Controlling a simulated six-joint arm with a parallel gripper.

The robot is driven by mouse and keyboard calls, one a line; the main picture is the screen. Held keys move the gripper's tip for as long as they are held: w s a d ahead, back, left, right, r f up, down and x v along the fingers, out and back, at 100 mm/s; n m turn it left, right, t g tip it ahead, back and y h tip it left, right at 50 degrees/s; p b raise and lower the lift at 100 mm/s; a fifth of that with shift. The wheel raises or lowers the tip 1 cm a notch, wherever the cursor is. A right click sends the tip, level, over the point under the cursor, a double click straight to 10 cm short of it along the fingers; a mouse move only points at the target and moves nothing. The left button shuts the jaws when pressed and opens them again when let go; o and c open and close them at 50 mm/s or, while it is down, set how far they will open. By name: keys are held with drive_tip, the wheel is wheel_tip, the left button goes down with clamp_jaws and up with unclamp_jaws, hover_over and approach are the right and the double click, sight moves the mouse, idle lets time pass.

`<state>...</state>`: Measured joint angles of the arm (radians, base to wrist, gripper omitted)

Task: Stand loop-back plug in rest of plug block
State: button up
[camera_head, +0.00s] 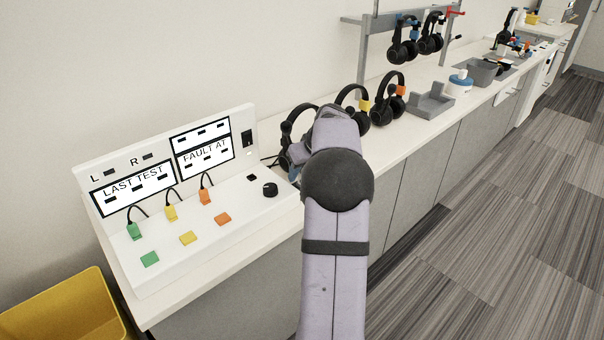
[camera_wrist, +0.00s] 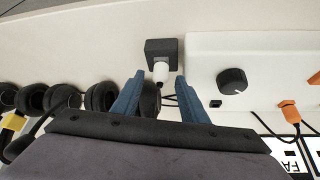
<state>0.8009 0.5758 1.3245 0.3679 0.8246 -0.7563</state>
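In the wrist view a small dark block (camera_wrist: 160,46), which looks like the plug block, sits on the white counter beside the test panel. A white plug (camera_wrist: 161,73) is at its near edge; I cannot tell whether it is seated in the rest or only in front of it. My gripper (camera_wrist: 160,77) is open, its two blue fingers on either side of the white plug with a visible gap to each. Nothing is held. In the head view my arm hides the block and the plug, and most of the gripper.
The test panel (camera_head: 185,220) stands left of my arm, with a black knob (camera_head: 270,189) and green, yellow and orange plugs on cords. Several black headsets (camera_head: 388,98) stand along the counter behind my arm. A yellow bin (camera_head: 65,308) is at lower left.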

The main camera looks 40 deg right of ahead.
drive_tip(key=v, duration=0.6)
idle(0.6)
drive_tip(key=s+a+f+n+g, duration=0.1)
drive_tip(key=s+a+f, duration=0.15)
drive_tip(key=a, duration=0.55)
drive_tip(key=s+a+f+g+y+p, duration=0.1)
drive_tip(key=s+a+f, duration=0.15)
drive_tip(key=a, duration=0.65)
drive_tip(key=s+a+f+n+g, duration=0.1)
drive_tip(key=a+f, duration=0.2)
drive_tip(key=a, duration=0.5)
drive_tip(key=s+a+f+n+g+b, duration=0.1)
drive_tip(key=s+a+f+g, duration=0.1)
drive_tip(key=s+a+f, duration=0.35)
drive_tip(key=s+a+f+g+b, duration=0.1)
drive_tip(key=s+a+f, duration=0.2)
drive_tip(key=s+a, duration=0.55)
wheel_tip(320, 180, up, 18)
drive_tip(key=s+d+p, duration=0.1)
drive_tip(key=p, duration=1.7)
drive_tip(key=shift+d, duration=0.3)
drive_tip(key=shift+s+r, duration=0.1)
drive_tip(key=shift+s, duration=0.05)
drive_tip(key=shift+c, duration=0.4)
